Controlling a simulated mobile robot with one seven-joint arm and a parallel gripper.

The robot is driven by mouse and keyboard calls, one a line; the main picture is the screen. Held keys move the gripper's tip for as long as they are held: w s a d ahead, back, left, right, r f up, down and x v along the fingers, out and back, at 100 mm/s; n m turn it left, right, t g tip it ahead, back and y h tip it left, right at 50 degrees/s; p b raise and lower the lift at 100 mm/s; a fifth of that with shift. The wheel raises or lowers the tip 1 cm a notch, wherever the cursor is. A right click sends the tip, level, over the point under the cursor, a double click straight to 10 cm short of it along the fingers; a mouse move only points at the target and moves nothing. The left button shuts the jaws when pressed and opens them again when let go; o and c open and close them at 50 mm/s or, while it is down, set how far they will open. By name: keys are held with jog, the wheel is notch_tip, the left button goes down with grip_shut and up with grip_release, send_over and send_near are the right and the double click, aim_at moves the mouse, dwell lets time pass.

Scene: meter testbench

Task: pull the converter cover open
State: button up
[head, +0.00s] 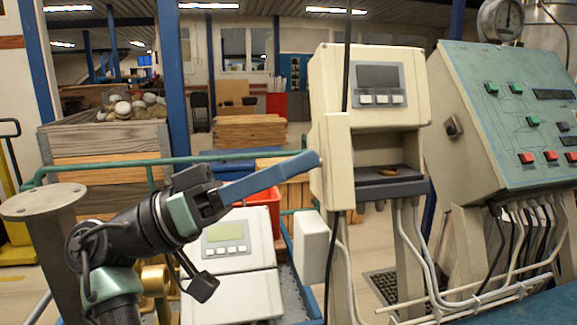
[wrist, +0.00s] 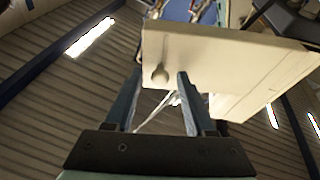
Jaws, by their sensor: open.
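The converter (head: 412,62) is a beige box with a grey display and several buttons on its upper part. Its lower front shows an open recess with a small brown thing inside. The cover (head: 338,165) is a beige panel at the left of this recess, standing out toward the camera. In the wrist view the cover (wrist: 225,58) fills the upper middle, with a small round knob (wrist: 160,74) on it. My gripper (head: 312,161) is open at the cover's left side. Its fingers stand on either side of the knob, with gaps showing; contact is not clear.
A green sloped panel (head: 520,110) with buttons stands to the right. Grey cables (head: 405,245) hang under the converter. A beige meter (head: 228,240) lies below my arm. A black cable (head: 347,60) runs down in front of the converter. A wooden crate (head: 105,145) is at left.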

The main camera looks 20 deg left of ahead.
notch_tip(320, 180, up, 10)
dwell(0.7)
dwell(0.4)
